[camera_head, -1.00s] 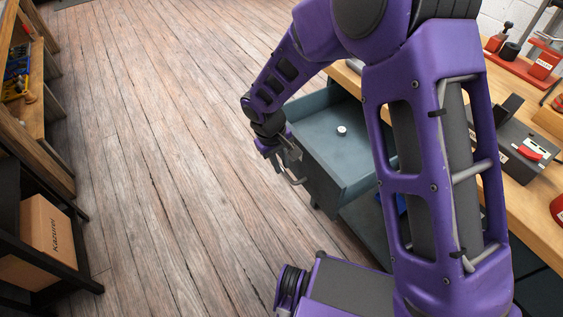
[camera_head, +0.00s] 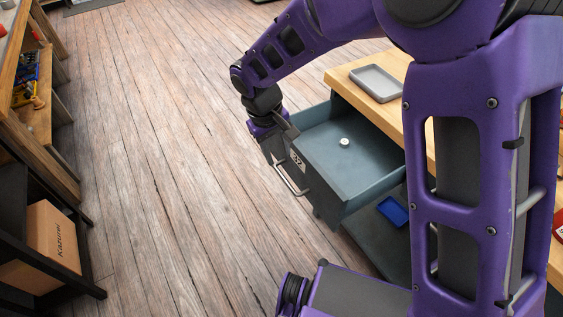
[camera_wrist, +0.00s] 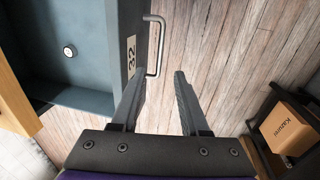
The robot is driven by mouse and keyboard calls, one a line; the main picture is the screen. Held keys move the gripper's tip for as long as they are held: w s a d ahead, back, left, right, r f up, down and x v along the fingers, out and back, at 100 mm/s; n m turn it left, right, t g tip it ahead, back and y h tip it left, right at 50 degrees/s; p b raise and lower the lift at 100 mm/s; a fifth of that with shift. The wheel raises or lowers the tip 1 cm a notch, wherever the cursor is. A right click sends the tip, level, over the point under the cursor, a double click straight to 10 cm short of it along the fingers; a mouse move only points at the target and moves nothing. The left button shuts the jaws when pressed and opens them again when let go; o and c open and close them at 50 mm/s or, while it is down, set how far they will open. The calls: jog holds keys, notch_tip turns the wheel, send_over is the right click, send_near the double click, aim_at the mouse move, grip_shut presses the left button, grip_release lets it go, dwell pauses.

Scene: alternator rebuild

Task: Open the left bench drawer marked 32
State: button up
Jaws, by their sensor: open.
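The left bench drawer (camera_head: 350,183) is grey-blue and stands pulled well out from the bench, its inside showing. Its front carries a 32 label (camera_head: 297,160) and a bar handle (camera_head: 290,181). A small round white thing (camera_head: 345,142) lies on the drawer floor. My gripper (camera_head: 284,132) is beside the far end of the drawer front, partly hidden by my wrist. In the wrist view my gripper (camera_wrist: 160,74) is open and empty. The handle (camera_wrist: 159,45) lies just beyond the fingertips, seemingly not gripped; the label (camera_wrist: 131,55) is left of it.
The wooden bench top (camera_head: 345,75) holds a grey tray (camera_head: 376,83). A blue tray (camera_head: 393,211) sits on a lower surface beneath the drawer. A shelf with a cardboard box (camera_head: 52,238) stands at left. The plank floor (camera_head: 170,150) between is clear. My arm hides much of the bench.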

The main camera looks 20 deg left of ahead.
notch_tip(320, 180, up, 7)
jog(key=s, duration=0.1)
jog(key=shift+a+f+p, duration=0.2)
jog(key=shift+a+p, duration=0.15)
jog(key=shift+p, duration=0.05)
jog(key=shift+s, duration=0.1)
